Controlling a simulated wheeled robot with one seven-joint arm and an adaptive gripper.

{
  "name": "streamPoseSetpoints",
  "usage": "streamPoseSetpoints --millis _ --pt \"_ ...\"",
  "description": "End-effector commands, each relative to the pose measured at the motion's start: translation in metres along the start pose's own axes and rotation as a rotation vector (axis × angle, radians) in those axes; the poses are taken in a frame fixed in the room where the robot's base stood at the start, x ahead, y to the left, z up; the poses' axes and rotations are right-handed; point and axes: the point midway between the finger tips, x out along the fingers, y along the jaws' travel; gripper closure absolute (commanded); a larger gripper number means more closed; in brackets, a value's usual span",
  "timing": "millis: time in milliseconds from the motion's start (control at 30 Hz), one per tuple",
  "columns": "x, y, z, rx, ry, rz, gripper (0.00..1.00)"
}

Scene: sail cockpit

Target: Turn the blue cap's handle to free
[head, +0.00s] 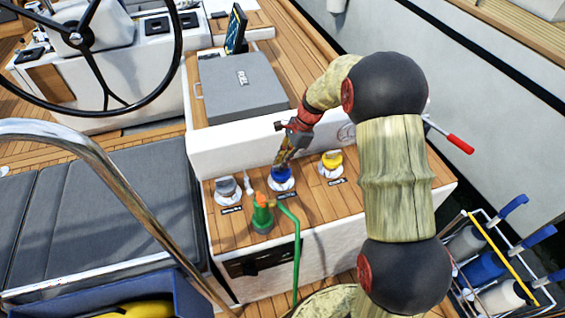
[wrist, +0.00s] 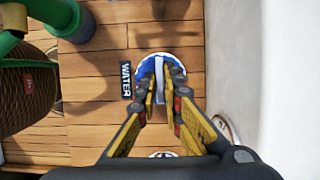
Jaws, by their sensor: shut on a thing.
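The blue cap (head: 281,177) sits in a white round collar on the wooden deck top, between a grey cap and a yellow cap. In the wrist view the blue cap (wrist: 147,66) lies between and beneath my fingertips, beside a black WATER label (wrist: 126,80). Its pale upright handle (wrist: 159,66) runs up and down the picture. My gripper (head: 284,162) reaches down onto the cap from above. In the wrist view my gripper (wrist: 161,88) has one finger on each side of the handle and is shut on it. The fingers hide part of the cap.
The grey cap (head: 225,186) is to the left and the yellow cap (head: 332,160) to the right. A green fitting (head: 262,216) with a green hose (head: 297,250) stands in front. A white wall (head: 235,148) rises close behind the caps.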

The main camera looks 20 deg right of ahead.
Motion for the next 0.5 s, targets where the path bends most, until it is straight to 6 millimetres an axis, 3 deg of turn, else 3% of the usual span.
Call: streamPoseSetpoints --millis 267,500 --pt "-0.0024 -0.0006 0.0011 -0.061 0.0 0.027 1.0" --pt "-0.0041 -0.0017 0.0025 -0.216 -0.001 0.092 1.0"
